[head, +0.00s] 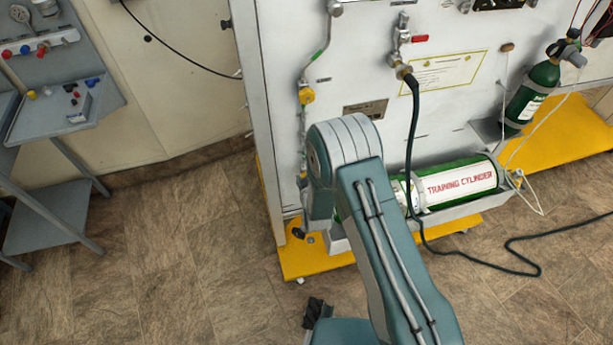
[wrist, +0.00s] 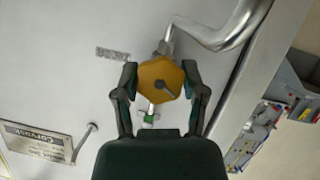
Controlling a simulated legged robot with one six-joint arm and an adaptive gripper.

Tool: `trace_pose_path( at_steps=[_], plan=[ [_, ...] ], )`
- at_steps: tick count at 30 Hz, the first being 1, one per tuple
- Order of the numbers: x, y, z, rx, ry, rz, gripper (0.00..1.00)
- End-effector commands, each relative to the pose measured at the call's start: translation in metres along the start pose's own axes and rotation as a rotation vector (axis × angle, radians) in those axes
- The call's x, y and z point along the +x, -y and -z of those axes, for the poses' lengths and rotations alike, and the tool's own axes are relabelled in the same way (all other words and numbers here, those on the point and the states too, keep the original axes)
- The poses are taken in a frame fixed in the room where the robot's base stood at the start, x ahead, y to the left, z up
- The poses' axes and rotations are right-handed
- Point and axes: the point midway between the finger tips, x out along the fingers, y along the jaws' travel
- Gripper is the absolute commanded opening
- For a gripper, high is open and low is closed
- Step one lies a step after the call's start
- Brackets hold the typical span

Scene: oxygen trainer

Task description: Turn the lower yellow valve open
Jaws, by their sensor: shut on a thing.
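The yellow valve (wrist: 152,75) is a six-sided knob with a dark centre in the wrist view. It sits on a thin metal pipe in front of the pale panel. My gripper (wrist: 161,80) is shut on it, one finger on each side. In the head view my arm hides the gripper. The upper yellow valve (head: 307,95) shows there on the vertical pipe, above my arm. A small yellow patch lower on that pipe is partly covered by my arm, and I cannot tell its shape.
The white panel (head: 352,60) stands on a yellow base (head: 300,262). A green training cylinder (head: 460,182) lies in a tray to the right of my arm. A black hose (head: 414,150) hangs down the panel to the floor. A grey cart (head: 75,110) stands left; floor between is clear.

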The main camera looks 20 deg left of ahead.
Motion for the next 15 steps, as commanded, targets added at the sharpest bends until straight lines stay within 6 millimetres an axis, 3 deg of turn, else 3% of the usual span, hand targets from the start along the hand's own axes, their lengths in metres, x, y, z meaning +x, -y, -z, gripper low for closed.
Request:
trace_pose_path(
  at_steps=[15],
  plan=[
    [0.0015, 0.0016, 0.0029, -0.163, -0.007, -0.066, 0.07]
  ],
)
